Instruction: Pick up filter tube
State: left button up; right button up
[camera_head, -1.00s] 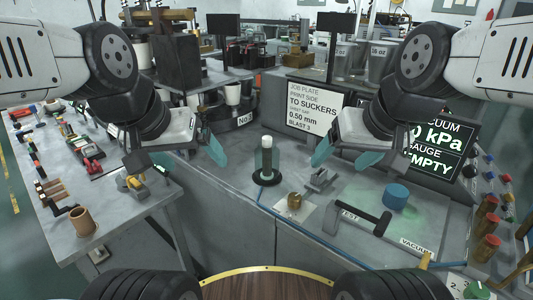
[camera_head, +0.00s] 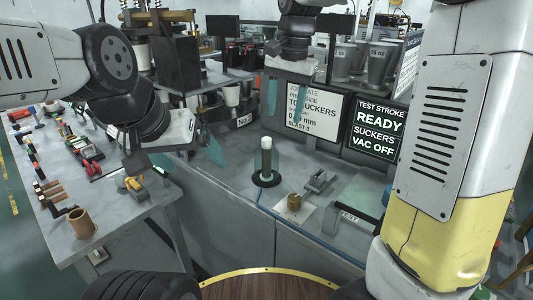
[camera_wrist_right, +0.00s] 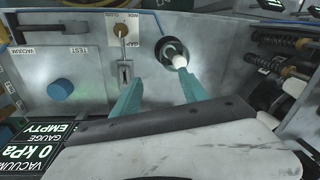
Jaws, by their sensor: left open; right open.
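What looks like the filter tube is an upright clear tube with a white top (camera_head: 266,160), standing on a round black base on the grey bench. It also shows in the right wrist view (camera_wrist_right: 179,61), just beyond the right finger. My right gripper (camera_head: 286,98) is open and empty, fingers down, above and behind the tube in the head view; its two teal fingers show in the right wrist view (camera_wrist_right: 158,80). My left gripper (camera_head: 188,156) is open and empty, to the left of the tube and apart from it.
A small metal slide (camera_head: 319,181) and a brass knob on a plate (camera_head: 294,203) stand right of the tube. A blue cylinder (camera_wrist_right: 60,89) is on the bench. A brown cup (camera_head: 82,222) stands on the left table. Signs stand behind the bench.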

jog(key=m+g+h, duration=0.1)
send_over(267, 138)
jog(key=shift+s+d+f, duration=0.1)
jog(key=shift+f, duration=1.1)
jog(key=f, duration=0.7)
jog(key=shift+w+f, duration=0.2)
jog(key=shift+f, duration=0.05)
grip_shut()
